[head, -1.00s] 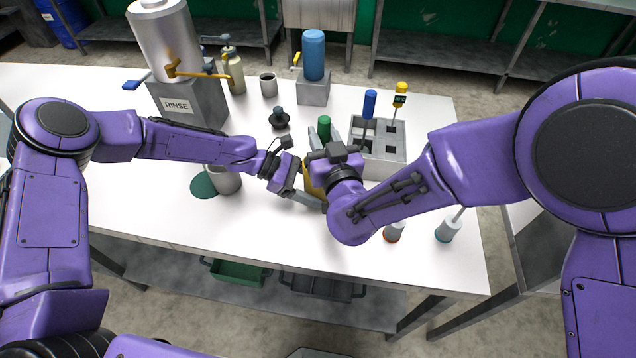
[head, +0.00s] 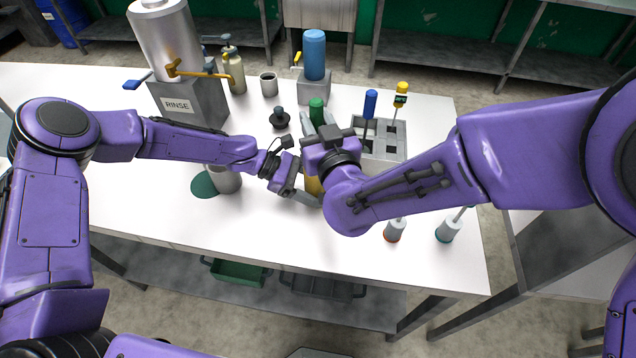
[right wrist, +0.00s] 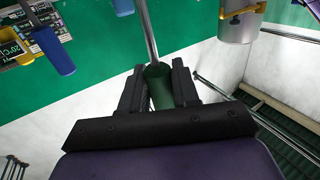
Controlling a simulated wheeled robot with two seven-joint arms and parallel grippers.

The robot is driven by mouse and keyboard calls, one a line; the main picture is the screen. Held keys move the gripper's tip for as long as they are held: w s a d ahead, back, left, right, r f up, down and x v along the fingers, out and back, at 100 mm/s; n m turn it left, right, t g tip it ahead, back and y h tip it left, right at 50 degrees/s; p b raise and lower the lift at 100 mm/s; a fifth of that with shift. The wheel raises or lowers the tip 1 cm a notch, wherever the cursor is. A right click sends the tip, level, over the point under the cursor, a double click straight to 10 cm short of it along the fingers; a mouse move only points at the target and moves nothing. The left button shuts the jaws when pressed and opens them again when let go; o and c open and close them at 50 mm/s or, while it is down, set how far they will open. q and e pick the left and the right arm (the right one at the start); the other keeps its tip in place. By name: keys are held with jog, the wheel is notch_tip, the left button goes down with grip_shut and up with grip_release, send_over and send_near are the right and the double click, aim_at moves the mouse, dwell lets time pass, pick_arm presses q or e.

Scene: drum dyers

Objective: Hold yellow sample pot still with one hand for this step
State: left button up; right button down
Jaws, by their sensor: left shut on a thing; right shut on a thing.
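The yellow sample pot (head: 313,186) stands on the white table, mostly hidden by my grippers. My left gripper (head: 303,194) is shut on the pot from the left, low down. My right gripper (head: 318,134) is above and behind the pot, shut on a green-handled tool (head: 316,108). In the right wrist view the green handle (right wrist: 159,88) sits between the two dark fingers, with a metal rod running up from it. The tool's lower end is hidden in the head view, so I cannot tell whether it is inside the pot.
A grey rack (head: 391,150) holds a blue-handled tool (head: 369,104) and a yellow-topped tool (head: 401,93). A grey pot (head: 226,180) and green disc (head: 205,185) lie under my left arm. A rinse station (head: 192,101) is at back left. The front left table is clear.

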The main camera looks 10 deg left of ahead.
notch_tip(320, 180, up, 9)
jog(key=shift+w+d+r, duration=0.1)
jog(key=shift+d, duration=0.05)
dwell(0.4)
pick_arm(q)
jog(key=o, duration=1)
jog(key=shift+c, duration=0.2)
jog(key=v, duration=1.2)
